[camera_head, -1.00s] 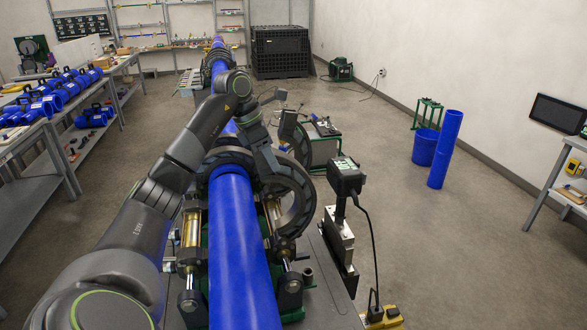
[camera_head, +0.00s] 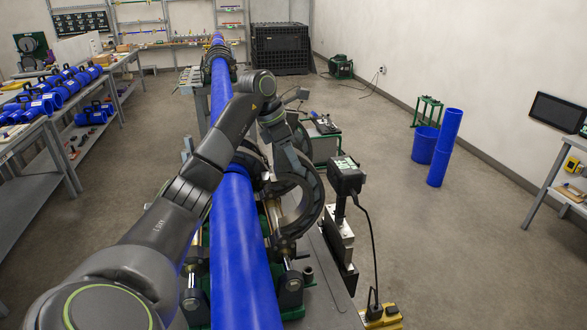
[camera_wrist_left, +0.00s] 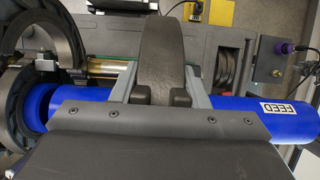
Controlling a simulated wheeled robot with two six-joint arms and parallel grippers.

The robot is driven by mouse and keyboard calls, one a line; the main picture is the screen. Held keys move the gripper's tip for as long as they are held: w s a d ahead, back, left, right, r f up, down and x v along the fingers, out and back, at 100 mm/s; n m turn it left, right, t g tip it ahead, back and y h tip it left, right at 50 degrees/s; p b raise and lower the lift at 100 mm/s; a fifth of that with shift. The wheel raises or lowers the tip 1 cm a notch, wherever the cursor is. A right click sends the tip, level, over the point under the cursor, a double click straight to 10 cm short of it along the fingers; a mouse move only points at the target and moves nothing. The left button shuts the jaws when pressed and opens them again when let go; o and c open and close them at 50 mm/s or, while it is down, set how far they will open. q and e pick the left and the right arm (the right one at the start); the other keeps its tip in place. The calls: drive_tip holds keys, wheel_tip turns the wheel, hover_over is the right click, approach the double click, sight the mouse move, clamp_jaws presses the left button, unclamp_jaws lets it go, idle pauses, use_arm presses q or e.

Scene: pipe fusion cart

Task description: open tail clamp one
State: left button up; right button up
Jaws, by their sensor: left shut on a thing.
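The blue pipe (camera_head: 233,235) runs lengthwise through the fusion machine. My left gripper (camera_head: 292,165) is over the machine, just right of the pipe. In the left wrist view the gripper (camera_wrist_left: 165,90) is shut on a dark curved clamp half (camera_wrist_left: 166,50), one grey finger on each side of it. This half is swung up and off the pipe toward the right. Another dark half ring (camera_head: 318,200) stands open at the right of the pipe in the head view. The gripper and arm hide part of the clamps. My right gripper is not in view.
A control box (camera_head: 346,175) on a post with a cable stands right of the clamps. A yellow box (camera_head: 381,318) is on the floor below it. A bench with blue fittings (camera_head: 50,97) is at left. The floor at right is mostly clear.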

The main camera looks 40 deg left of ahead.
sight(309, 165)
use_arm(q)
drive_tip(key=w+d, duration=0.1)
drive_tip(key=w, duration=0.1)
drive_tip(key=w+d+f, duration=0.1)
drive_tip(key=d, duration=0.1)
drive_tip(key=shift+w, duration=0.35)
drive_tip(key=shift+f, duration=0.1)
drive_tip(key=shift+w+d+f, duration=0.4)
drive_tip(key=shift+w+d, duration=0.25)
drive_tip(key=shift+w, duration=0.05)
drive_tip(key=o, duration=1.7)
drive_tip(key=shift+s+r, duration=0.1)
drive_tip(key=shift+r, duration=0.05)
drive_tip(key=shift+w+a+r, duration=0.1)
drive_tip(key=shift+a+r, duration=0.05)
drive_tip(key=shift+r, duration=0.55)
drive_tip(key=shift+w+a+r, duration=0.1)
drive_tip(key=shift+r, duration=0.6)
drive_tip(key=shift+d+r, duration=0.1)
drive_tip(key=shift+r, duration=2.15)
drive_tip(key=shift+s, duration=0.1)
